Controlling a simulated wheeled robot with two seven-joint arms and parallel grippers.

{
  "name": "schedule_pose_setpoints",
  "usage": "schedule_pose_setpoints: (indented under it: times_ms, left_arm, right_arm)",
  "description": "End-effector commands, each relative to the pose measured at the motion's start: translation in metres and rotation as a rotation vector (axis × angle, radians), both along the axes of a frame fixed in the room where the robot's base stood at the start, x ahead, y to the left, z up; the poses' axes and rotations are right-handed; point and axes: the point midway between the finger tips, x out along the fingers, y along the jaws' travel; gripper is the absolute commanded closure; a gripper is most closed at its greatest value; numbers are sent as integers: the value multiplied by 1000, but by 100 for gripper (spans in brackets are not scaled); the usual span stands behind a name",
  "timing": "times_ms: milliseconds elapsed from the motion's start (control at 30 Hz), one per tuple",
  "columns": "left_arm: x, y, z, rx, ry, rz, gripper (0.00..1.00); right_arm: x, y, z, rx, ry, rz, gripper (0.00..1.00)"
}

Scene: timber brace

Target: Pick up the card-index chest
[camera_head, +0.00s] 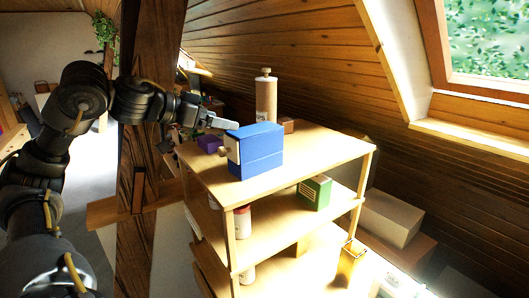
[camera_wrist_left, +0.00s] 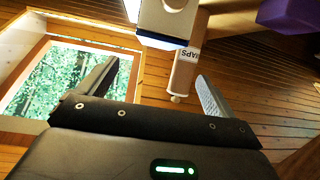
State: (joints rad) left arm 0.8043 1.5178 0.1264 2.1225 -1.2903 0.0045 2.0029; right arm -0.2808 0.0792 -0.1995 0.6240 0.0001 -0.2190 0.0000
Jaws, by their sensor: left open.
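The card-index chest (camera_head: 257,150) appears to be the blue box with a pale front and a knob, standing on the top board of a wooden shelf unit. Its pale front with the round knob (camera_wrist_left: 168,18) shows at the top of the left wrist view, cut off by the edge. My left gripper (camera_head: 232,122) is at the chest's upper left side, close to the pale front. In the left wrist view the left gripper (camera_wrist_left: 155,80) has its fingers wide apart with nothing between them held. I cannot tell whether it touches the chest. My right gripper is not in view.
A tall tube marked MAPS (camera_head: 266,100) stands behind the chest; a purple box (camera_head: 210,143) is to its left. The shelf's top board (camera_head: 320,152) is clear to the right. A green box (camera_head: 315,192) sits on the lower shelf. A timber post (camera_head: 140,200) stands left.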

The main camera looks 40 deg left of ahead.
Motion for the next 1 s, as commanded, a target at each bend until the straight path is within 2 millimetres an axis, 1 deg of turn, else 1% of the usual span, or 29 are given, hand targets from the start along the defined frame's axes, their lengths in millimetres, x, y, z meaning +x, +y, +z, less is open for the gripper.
schedule_pose_setpoints:
  times_ms: [67,200,300,400,533,633,767,867,1000]
  left_arm:
    - [4,-1,1,0,1,-1,9]
    - [24,-7,-4,-3,1,-5,9]
    - [37,-10,-11,-4,1,-5,9]
    - [47,-11,-17,-3,2,-3,9]
    - [51,-11,-21,1,1,1,9]
    - [52,-11,-22,1,2,1,9]
    - [65,-15,-27,-3,7,-1,9]
    - [78,-18,-33,-6,7,-1,9]
    - [93,-21,-41,-2,3,0,9]
  right_arm:
    - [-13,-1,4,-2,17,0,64]
    - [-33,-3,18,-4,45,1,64]
    - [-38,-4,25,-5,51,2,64]
    - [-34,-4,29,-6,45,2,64]
    - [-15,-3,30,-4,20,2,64]
    - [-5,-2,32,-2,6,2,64]
    - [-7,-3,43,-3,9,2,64]
    - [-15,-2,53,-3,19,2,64]
    - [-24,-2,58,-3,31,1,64]
